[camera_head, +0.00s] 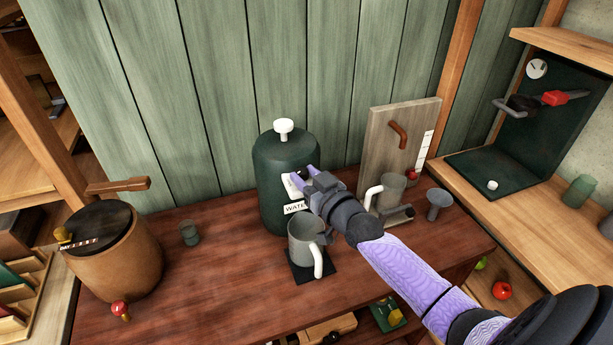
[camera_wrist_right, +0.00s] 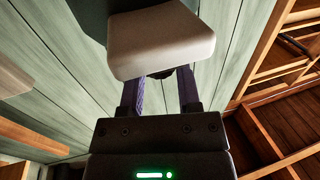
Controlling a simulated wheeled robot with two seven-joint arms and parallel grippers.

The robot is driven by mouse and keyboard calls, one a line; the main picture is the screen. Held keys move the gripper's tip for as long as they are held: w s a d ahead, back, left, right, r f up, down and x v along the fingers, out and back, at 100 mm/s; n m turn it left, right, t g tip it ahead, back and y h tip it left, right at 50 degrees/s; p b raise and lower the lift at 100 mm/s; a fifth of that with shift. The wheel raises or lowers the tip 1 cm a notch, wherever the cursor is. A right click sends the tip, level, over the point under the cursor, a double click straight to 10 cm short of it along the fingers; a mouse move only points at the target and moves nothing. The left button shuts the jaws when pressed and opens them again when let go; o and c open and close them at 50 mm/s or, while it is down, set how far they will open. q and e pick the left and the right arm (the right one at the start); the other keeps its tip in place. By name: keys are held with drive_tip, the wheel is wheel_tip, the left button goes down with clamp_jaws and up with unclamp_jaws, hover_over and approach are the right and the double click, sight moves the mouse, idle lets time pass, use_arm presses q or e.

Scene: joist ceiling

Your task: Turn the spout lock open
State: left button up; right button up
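The dark green water container (camera_head: 275,160), with a white knob (camera_head: 283,128) on top and a "WATER" label, stands at the middle back of the table. My right gripper (camera_head: 304,174) is at its front right side, its purple fingers apart and pointing toward it. A pale part (camera_head: 292,186) shows beside the fingers. In the right wrist view, a large cream block (camera_wrist_right: 160,40) overlaps the fingertips of my gripper (camera_wrist_right: 160,85), with dark green behind it. I cannot tell whether the fingers touch it. The spout and its lock are not clearly visible. My left gripper is not in view.
A grey mug (camera_head: 303,243) stands on a black mat (camera_head: 305,279) below my gripper. A wooden board (camera_head: 385,125) with another grey mug (camera_head: 391,190) is at right. A brown barrel (camera_head: 130,260) and a small cup (camera_head: 189,234) are at left. The table's front left (camera_head: 210,300) is clear.

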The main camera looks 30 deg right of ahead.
clamp_jaws()
drive_tip(key=shift+r, duration=0.1)
drive_tip(key=m+h+p, duration=0.1)
drive_tip(key=p, duration=0.1)
drive_tip(key=m+h+p, duration=0.1)
drive_tip(key=h+p, duration=0.1)
drive_tip(key=m+h+p, duration=0.1)
drive_tip(key=p, duration=0.1)
drive_tip(key=shift+a+r, duration=0.15)
drive_tip(key=shift+a, duration=0.15)
drive_tip(key=m+g+h+p, duration=0.1)
drive_tip(key=h, duration=0.1)
drive_tip(key=shift+a+h, duration=0.1)
drive_tip(key=shift+h, duration=0.2)
drive_tip(key=shift+w+f+m+g+h, duration=0.1)
drive_tip(key=shift+f+m+g+h, duration=0.15)
drive_tip(key=shift+m+g+h, duration=0.55)
drive_tip(key=shift+h, duration=0.5)
drive_tip(key=o, duration=0.6)
unclamp_jaws()
